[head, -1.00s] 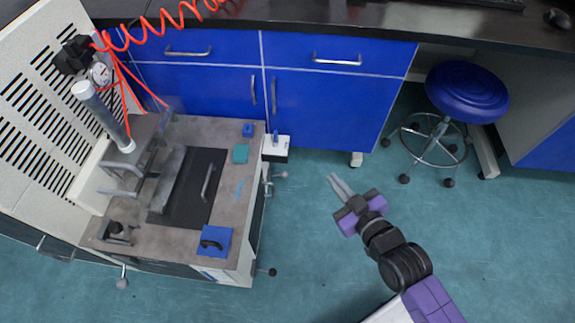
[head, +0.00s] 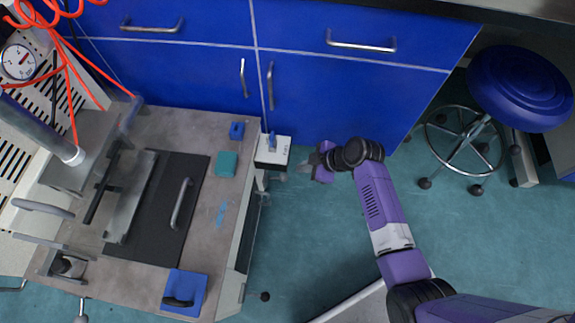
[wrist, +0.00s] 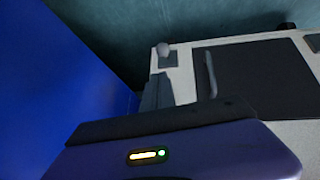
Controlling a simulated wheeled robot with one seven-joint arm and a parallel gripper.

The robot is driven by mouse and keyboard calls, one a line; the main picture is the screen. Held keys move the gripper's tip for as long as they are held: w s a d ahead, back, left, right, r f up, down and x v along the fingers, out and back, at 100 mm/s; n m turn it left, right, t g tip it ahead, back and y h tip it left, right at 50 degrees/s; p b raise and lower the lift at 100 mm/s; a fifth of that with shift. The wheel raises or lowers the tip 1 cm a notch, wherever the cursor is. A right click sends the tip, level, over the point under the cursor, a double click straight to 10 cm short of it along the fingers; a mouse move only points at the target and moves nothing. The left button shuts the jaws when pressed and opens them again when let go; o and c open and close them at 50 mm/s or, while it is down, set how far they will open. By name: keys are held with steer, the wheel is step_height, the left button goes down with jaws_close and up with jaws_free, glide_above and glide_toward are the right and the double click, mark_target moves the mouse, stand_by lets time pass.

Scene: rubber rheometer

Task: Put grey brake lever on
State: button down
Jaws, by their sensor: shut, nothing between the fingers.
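In the head view my gripper (head: 303,167) is right of the machine's side, close to a white box (head: 273,151) with a blue switch. The lever is too small and partly hidden there to make out clearly.
The machine's top (head: 235,190) carries a black mat (head: 150,225), a teal block (head: 227,164) and a blue tray (head: 170,300). Blue cabinets (head: 350,95) stand close behind my gripper. A blue stool (head: 520,88) is at the right. Floor in front is free.

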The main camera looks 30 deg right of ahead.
mark_target(286, 179)
steer(key=shift+s+a+n, duration=0.2)
steer(key=shift+s+n, duration=0.15)
steer(key=shift+n, duration=0.25)
steer(key=b+x, duration=0.5)
steer(key=x, duration=0.5)
steer(key=shift+s+f, duration=0.1)
steer(key=shift+s, duration=0.05)
